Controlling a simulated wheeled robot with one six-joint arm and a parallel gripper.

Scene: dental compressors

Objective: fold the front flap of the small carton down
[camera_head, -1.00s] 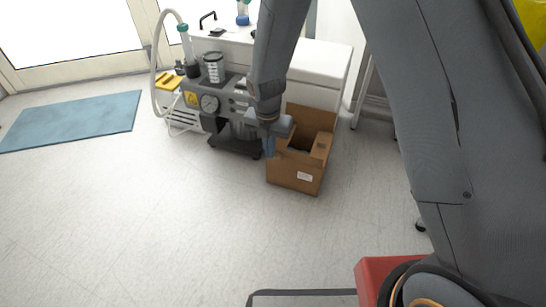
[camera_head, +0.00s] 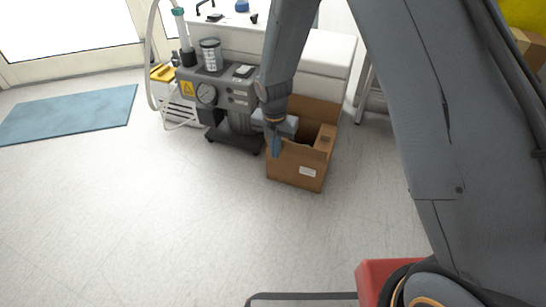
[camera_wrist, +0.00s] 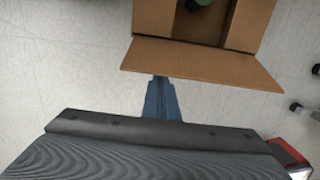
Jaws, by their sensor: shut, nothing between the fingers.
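The small brown carton (camera_head: 293,177) stands open on the floor with a white label on its front wall. Its front flap (camera_wrist: 205,65) slants up and outward in the wrist view, nearest my gripper. My gripper (camera_wrist: 161,80) is shut and empty, its blue fingers on the outer side of this flap. The fingertips meet or pass behind the flap's edge; I cannot tell if they touch. In the head view my gripper (camera_head: 276,153) is at the carton's front left corner. A dark green thing (camera_wrist: 200,3) shows partly inside the carton.
A grey dental compressor (camera_head: 225,95) with gauge and hose stands just left of the carton. A white cabinet (camera_head: 328,55) is behind it. A blue mat (camera_head: 70,114) lies at left. The floor in front is clear.

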